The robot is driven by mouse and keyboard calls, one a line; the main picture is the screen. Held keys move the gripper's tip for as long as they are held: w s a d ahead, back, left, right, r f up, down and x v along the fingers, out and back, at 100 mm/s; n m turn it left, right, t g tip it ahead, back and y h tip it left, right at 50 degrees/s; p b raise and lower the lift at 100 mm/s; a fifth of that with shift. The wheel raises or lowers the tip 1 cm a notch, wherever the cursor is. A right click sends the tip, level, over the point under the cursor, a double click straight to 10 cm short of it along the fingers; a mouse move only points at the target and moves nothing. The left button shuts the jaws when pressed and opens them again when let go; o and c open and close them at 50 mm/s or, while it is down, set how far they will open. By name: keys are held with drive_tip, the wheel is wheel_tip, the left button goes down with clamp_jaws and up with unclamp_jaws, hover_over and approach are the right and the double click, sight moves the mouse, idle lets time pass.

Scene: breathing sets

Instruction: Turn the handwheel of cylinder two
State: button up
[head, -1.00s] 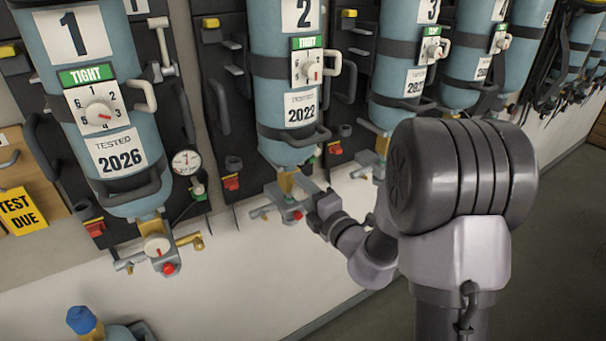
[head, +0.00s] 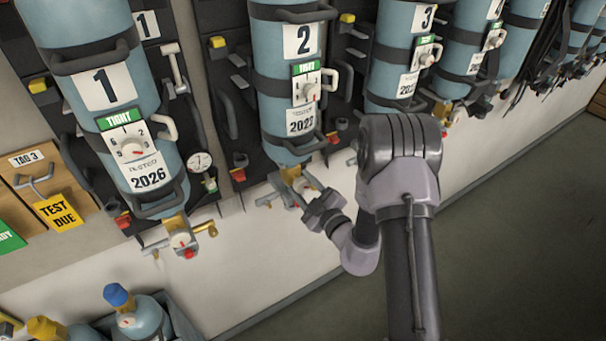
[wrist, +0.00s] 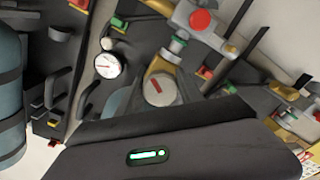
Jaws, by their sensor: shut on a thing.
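Cylinder two (head: 290,87) is a blue upright bottle with a white "2" label, a green TIGHT tag and a dial plate. Its brass neck and valve hang beneath it. The handwheel (wrist: 160,88) is a round grey knob with a red mark, seen close in the wrist view, its lower edge near my dark gripper body. My gripper (head: 308,196) is at this valve in the head view and shut on the handwheel. A red cap (wrist: 202,20) sits on the valve beyond the handwheel.
Cylinder one (head: 112,90) stands to the left with its own valve (head: 182,240). Cylinder three (head: 397,60) stands to the right. A pressure gauge (wrist: 107,65) is close beside the valve. The floor at right is clear.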

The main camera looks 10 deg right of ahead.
drive_tip(key=m+p, duration=0.5)
drive_tip(key=shift+a+r+m, duration=0.1)
drive_tip(key=shift+r+m, duration=0.05)
drive_tip(key=shift+m, duration=0.15)
drive_tip(key=m+p, duration=0.3)
drive_tip(key=m, duration=0.2)
drive_tip(key=shift+m, duration=0.3)
drive_tip(key=o, duration=1.4)
drive_tip(key=shift+a, duration=0.1)
